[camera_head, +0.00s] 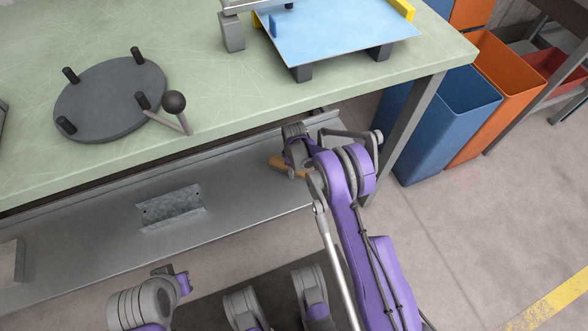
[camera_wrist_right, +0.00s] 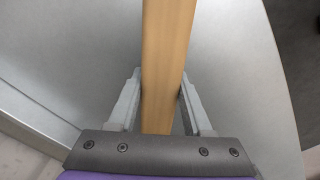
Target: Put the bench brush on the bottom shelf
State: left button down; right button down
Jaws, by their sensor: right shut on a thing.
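The bench brush shows as a wooden handle (camera_head: 284,166) in the head view, at the right part of the grey bottom shelf (camera_head: 245,198) under the bench. My right gripper (camera_head: 292,160) is there, partly hidden by its own wrist. In the right wrist view the wooden handle (camera_wrist_right: 166,55) runs up between the two fingers of my right gripper (camera_wrist_right: 161,95), which is shut on it. The grey shelf surface (camera_wrist_right: 85,45) lies behind the handle. The bristles are hidden, and I cannot tell whether the brush touches the shelf. My left gripper is not in view.
The green bench top (camera_head: 225,108) overhangs the shelf. A bent metal piece (camera_head: 171,207) lies mid-shelf, and a block (camera_head: 10,262) stands at its left end. A bench leg (camera_head: 411,130) and blue bin (camera_head: 448,112) stand to the right. Shelf between metal piece and brush is clear.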

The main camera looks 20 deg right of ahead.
jog(key=shift+f, duration=0.1)
jog(key=shift+c, duration=1.6)
grip_release()
notch_tip(320, 180, up, 8)
jog(key=shift+f+p, duration=0.1)
jog(key=shift+p, duration=0.95)
